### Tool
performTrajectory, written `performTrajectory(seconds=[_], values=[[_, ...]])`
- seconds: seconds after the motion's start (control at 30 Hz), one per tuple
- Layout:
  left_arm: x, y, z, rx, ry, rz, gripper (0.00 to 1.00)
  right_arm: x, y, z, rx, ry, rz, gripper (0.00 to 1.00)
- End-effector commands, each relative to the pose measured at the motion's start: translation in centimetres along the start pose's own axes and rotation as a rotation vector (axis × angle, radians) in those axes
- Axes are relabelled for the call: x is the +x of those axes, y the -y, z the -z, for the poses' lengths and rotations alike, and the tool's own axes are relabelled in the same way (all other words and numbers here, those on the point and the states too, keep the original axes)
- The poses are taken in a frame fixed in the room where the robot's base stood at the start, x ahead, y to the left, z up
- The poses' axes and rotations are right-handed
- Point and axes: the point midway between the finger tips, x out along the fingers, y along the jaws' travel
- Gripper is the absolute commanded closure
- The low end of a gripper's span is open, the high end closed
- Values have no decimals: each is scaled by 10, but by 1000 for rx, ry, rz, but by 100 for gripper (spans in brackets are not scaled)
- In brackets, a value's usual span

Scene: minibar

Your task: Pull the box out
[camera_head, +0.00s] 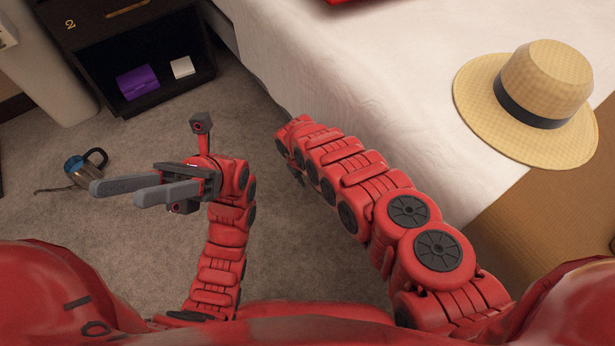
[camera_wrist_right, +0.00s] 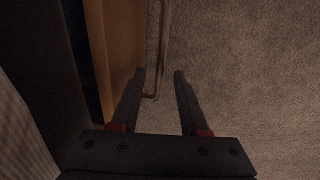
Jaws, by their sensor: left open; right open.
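In the right wrist view, a brown wooden box front (camera_wrist_right: 122,40) stands on the left with a thin bar handle (camera_wrist_right: 166,35) along it. The rest of this box is hidden, and I cannot make it out in the head view. My right gripper (camera_wrist_right: 159,72) is open, with its two fingertips either side of the handle in the picture; I cannot tell whether they touch it. In the head view my right arm hides most of that gripper beside the bed. My left gripper (camera_head: 115,193) is open and empty above the carpet.
A white-covered bed (camera_head: 350,60) stands at right, with a straw hat (camera_head: 548,75) on it. A dark nightstand (camera_head: 100,40) at top left holds a purple box (camera_head: 138,82) and a small white box (camera_head: 183,67). A blue-and-metal item (camera_head: 80,170) lies on the carpet.

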Motion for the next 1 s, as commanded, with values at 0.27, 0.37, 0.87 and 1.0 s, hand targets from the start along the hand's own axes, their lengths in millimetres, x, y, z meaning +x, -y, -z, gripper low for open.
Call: performTrajectory(seconds=[0.27, 0.37, 0.87, 1.0], values=[[0, 0, 0, 0, 2, -2, 50, 0, 0, 0, 0, 0, 0, 91], [0, 0, 0, 0, 2, -2, 50, 0, 0, 0, 0, 0, 0, 100], [0, 0, 0, 0, 2, -2, 50, 0, 0, 0, 1, 1, 0, 100], [0, 0, 0, 0, 2, -2, 50, 0, 0, 0, 1, 1, 0, 100]])
